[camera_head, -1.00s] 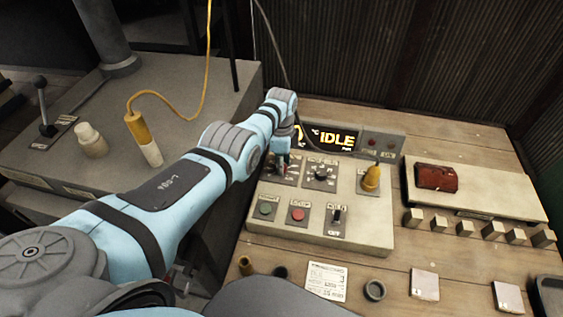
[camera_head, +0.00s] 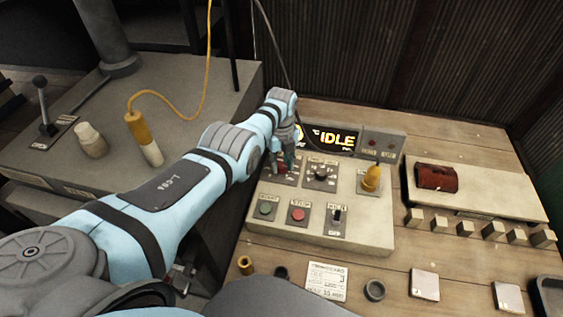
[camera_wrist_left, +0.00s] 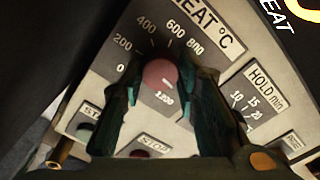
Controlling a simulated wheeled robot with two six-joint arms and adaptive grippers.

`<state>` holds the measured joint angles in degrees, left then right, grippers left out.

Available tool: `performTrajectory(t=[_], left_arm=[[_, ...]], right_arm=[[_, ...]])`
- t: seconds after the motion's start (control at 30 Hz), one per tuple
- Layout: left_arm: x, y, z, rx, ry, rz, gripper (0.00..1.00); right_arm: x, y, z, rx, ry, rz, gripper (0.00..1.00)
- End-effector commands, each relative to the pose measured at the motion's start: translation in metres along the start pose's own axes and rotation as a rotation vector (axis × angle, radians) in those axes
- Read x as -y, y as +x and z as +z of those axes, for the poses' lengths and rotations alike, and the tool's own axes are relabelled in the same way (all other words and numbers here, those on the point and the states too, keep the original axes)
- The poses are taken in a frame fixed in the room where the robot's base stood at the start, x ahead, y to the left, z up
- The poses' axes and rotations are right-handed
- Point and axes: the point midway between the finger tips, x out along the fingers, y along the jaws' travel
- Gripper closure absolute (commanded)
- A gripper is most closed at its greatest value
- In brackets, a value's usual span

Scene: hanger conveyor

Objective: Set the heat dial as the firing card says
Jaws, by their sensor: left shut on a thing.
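The heat dial (camera_wrist_left: 160,76) is a round red knob with a short white mark, under the "HEAT °C" label in the left wrist view. Its scale shows 0, 200, 400, 600, 800 and a 1200 below; the mark's exact reading is hard to tell. My left gripper (camera_head: 284,163) is shut on the dial, with a dark teal finger on each side. The gripper partly hides the dial in the head view. The firing card (camera_head: 326,282) lies in front of the panel; its small print seems to read 1200 °C and 15 min. My right gripper is not in view.
The control panel (camera_head: 377,235) also carries a hold dial (camera_head: 320,175), green (camera_head: 265,209) and red (camera_head: 298,215) buttons, a toggle (camera_head: 337,216) and a yellow knob (camera_head: 371,178). The display (camera_head: 337,139) reads IDLE. Small cups and blocks stand around the panel.

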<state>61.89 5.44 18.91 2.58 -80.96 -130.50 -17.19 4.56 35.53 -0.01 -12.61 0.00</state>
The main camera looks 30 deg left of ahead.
Motion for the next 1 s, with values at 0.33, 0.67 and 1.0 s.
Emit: performTrajectory(t=[0.33, 0.67, 1.0], left_arm=[[0.0009, -0.0011, 0.0008, 0.003, 0.319, -0.003, 0.99], [0.0011, -0.0012, 0.0008, 0.004, 0.547, -0.003, 0.99], [0.0012, -0.0013, 0.0008, 0.004, 0.641, -0.003, 0.99]], right_arm=[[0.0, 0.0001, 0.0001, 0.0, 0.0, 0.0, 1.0], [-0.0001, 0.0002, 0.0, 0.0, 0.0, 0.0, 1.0], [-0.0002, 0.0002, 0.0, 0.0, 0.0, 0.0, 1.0]])
